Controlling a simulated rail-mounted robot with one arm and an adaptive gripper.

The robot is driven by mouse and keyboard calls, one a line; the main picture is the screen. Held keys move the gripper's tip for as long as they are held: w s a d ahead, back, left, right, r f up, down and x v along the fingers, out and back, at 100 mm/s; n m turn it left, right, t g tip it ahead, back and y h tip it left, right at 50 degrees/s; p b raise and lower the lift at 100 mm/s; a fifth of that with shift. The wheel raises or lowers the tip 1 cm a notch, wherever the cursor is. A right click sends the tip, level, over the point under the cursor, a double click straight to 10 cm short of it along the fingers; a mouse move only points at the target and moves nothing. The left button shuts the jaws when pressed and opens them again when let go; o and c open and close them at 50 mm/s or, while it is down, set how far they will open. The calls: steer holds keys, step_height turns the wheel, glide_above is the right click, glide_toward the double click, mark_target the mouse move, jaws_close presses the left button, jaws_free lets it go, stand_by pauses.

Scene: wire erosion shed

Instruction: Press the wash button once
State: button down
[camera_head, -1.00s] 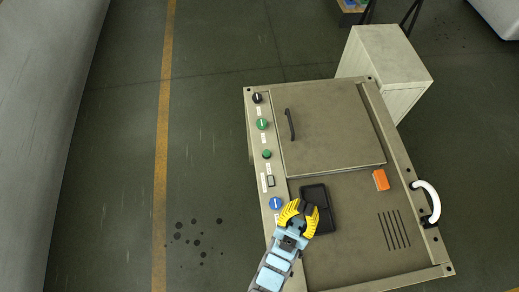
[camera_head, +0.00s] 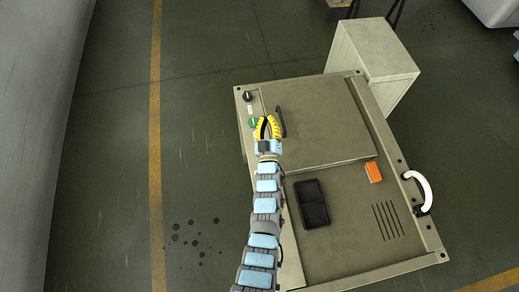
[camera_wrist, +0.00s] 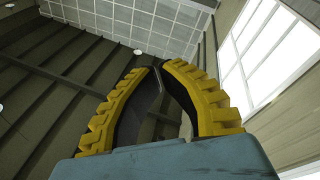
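The machine's control strip runs along the left edge of its top. A black knob (camera_head: 248,96) at its far end and a green knob (camera_head: 254,122) just below it show in the head view. The labels are too small to read, so I cannot tell which control is the wash button. The other controls on the strip are hidden behind my arm. My gripper (camera_head: 268,120) has yellow ribbed fingers and appears just right of the green knob, partly overlapping it. In the wrist view my gripper (camera_wrist: 161,67) has its fingertips together with nothing between them.
A lid with a dark handle (camera_head: 281,122) lies right beside my gripper. A pale cabinet (camera_head: 372,60) stands behind. Floor to the left is clear.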

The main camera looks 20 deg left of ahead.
steer(key=w+a+f+n+g+h, duration=0.2)
steer(key=w+a+f+g+h, duration=0.15)
steer(key=f, duration=0.35)
steer(key=w+a+f+n+g+h, duration=0.2)
steer(key=w+a+f+g, duration=0.15)
steer(key=f, duration=0.35)
steer(key=s+d+r+n+g+h+p, duration=0.2)
steer(key=s+d+r+g+h, duration=0.1)
steer(key=s+d+g+h, duration=0.2)
steer(key=s+g+h, duration=0.1)
steer(key=s+h, duration=0.1)
steer(key=h, duration=0.1)
steer(key=shift+s+d+r+n+g, duration=0.15)
steer(key=shift+s+r+n+g, duration=0.15)
steer(key=shift+r+g, duration=0.1)
steer(key=shift+f, duration=0.1)
step_height(320, 180, down, 9)
steer(key=b, duration=0.8)
steer(key=shift+r+b, duration=0.2)
steer(key=shift+b, duration=0.2)
steer(key=shift+f, duration=0.1)
steer(key=shift+f+b, duration=0.35)
steer(key=shift+b, duration=0.05)
